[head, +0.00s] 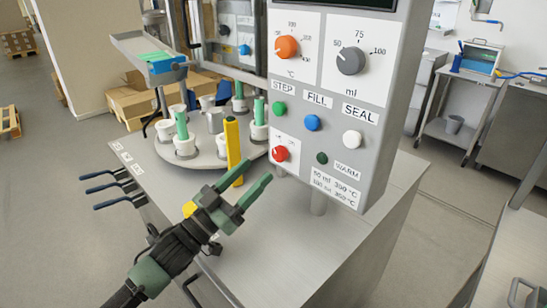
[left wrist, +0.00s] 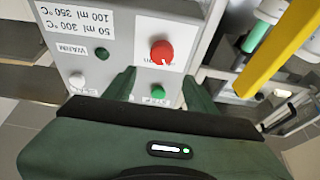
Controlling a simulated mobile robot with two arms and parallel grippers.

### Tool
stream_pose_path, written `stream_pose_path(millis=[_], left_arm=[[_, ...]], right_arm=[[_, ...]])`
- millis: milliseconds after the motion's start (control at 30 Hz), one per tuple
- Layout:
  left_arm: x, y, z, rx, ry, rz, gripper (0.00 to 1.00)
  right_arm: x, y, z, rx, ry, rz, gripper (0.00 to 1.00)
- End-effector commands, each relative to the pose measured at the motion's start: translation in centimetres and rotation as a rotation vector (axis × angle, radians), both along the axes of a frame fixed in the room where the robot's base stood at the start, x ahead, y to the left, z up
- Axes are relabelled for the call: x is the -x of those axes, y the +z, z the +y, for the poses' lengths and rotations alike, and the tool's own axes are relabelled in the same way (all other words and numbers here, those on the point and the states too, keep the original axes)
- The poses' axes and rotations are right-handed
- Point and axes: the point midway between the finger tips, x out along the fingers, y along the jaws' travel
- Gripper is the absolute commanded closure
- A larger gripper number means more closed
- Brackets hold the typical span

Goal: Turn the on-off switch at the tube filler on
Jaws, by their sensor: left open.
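The red on-off switch (head: 280,153) is a round knob with a white pointer mark, low at the left of the tube filler's grey control panel (head: 372,122). It also shows in the left wrist view (left wrist: 161,50), upside down and beyond the fingertips. My left gripper (head: 246,184) is open and empty, in front of and below the knob in the head view, apart from it. In the left wrist view its two green fingers (left wrist: 151,82) point up towards the panel, with the knob roughly ahead of the gap. My right gripper is in neither view.
A yellow post (head: 233,150) stands close to the left fingers. The rotary table (head: 205,155) with green tubes is behind it. Near the switch are the green STEP button (head: 280,108), the blue FILL button (head: 312,123) and the dark WARM button (head: 322,158).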

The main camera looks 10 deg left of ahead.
Motion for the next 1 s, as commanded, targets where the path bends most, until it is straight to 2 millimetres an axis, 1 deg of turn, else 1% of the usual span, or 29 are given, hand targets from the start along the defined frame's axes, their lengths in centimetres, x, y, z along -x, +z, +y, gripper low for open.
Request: stream_pose_path(millis=[33, 100, 200, 300, 500, 767, 800, 867, 900, 967, 1000], left_arm=[[-1.1, 0.3, -0.6, 0.002, 0.001, -0.002, 0.44], [-2.3, 0.2, -1.4, 0.003, 0.001, -0.002, 0.44], [-3.7, 0.2, -2.4, 0.001, 0.0, -0.001, 0.44], [-4.7, 0.7, -3.1, 0.001, 0.001, -0.001, 0.44], [-5.7, 1.1, -3.8, 0.0, 0.001, 0.0, 0.44], [-5.8, 1.1, -3.8, 0.0, 0.001, 0.001, 0.44], [-5.8, 1.1, -3.8, 0.0, 0.001, 0.001, 0.49], [-5.8, 1.1, -3.8, 0.0, 0.001, 0.001, 0.66], [-5.8, 1.1, -3.8, 0.0, 0.001, 0.001, 0.77], [-5.8, 1.1, -3.8, 0.0, 0.001, 0.001, 0.94], [-5.8, 1.1, -3.8, 0.0, 0.001, 0.001, 1.0]], right_arm=[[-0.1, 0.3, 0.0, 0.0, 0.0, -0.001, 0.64], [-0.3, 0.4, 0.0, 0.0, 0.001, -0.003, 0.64], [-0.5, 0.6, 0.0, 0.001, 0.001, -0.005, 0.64], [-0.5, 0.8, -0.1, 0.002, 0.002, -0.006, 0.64], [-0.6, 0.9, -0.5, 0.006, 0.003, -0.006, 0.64], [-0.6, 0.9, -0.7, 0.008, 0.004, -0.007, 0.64], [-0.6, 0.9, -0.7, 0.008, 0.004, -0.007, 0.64], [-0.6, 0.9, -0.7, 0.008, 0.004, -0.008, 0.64], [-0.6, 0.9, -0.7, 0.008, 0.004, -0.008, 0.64], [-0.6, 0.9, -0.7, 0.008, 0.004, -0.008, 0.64], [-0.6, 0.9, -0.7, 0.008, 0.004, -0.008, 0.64]])
